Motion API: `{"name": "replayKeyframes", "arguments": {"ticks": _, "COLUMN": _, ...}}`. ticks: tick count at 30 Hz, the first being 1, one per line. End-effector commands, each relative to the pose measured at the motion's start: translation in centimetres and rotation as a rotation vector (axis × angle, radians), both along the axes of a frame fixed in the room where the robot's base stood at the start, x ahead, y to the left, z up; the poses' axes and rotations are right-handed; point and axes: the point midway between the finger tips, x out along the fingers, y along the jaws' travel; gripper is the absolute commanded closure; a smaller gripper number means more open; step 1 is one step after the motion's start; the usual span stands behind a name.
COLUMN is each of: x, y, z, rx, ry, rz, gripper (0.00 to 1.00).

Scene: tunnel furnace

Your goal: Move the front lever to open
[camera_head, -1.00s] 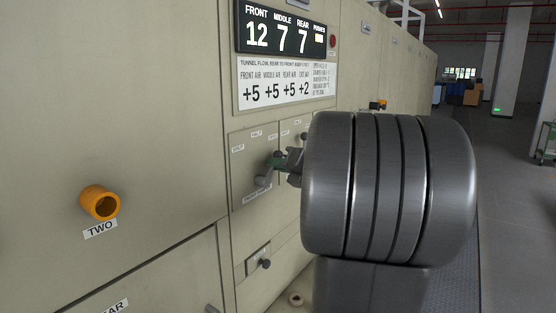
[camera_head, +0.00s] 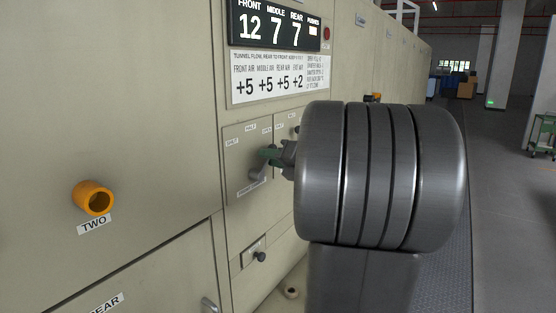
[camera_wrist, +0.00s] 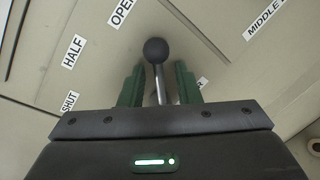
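The front lever shows in the wrist view as a black ball knob (camera_wrist: 155,50) on a thin metal shaft (camera_wrist: 160,88). The shaft stands between my gripper's two green fingers (camera_wrist: 160,85), with visible gaps on both sides, so the gripper is open around it. The knob sticks out beyond the fingertips. The labels SHUT (camera_wrist: 70,102), HALF (camera_wrist: 74,51) and OPEN (camera_wrist: 121,12) run up the left of the lever. In the head view, my gripper (camera_head: 272,156) is at the lever plate (camera_head: 236,170); the grey lever handle (camera_head: 258,173) is partly hidden. Its exact setting cannot be told.
A display (camera_head: 275,28) reads FRONT 12, MIDDLE 7, REAR 7. An orange tube (camera_head: 94,198) labelled TWO juts from the furnace wall at left. A small knob (camera_head: 260,256) is below the lever plate. Open floor (camera_head: 510,240) lies at right.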

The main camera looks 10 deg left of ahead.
Motion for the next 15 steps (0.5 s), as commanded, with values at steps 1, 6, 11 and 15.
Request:
{"name": "replayKeyframes", "arguments": {"ticks": 1, "x": -0.1, "y": -0.2, "z": 0.0, "rx": 0.000, "ry": 0.000, "rz": -0.001, "gripper": 0.70}}
{"name": "replayKeyframes", "arguments": {"ticks": 6, "x": -0.8, "y": -1.7, "z": 0.2, "rx": 0.000, "ry": -0.002, "rz": -0.004, "gripper": 0.70}}
{"name": "replayKeyframes", "arguments": {"ticks": 11, "x": -2.1, "y": -4.2, "z": 0.5, "rx": -0.001, "ry": -0.003, "rz": -0.006, "gripper": 0.70}}
{"name": "replayKeyframes", "arguments": {"ticks": 15, "x": -3.2, "y": -6.4, "z": 0.8, "rx": -0.001, "ry": -0.003, "rz": -0.006, "gripper": 0.70}}
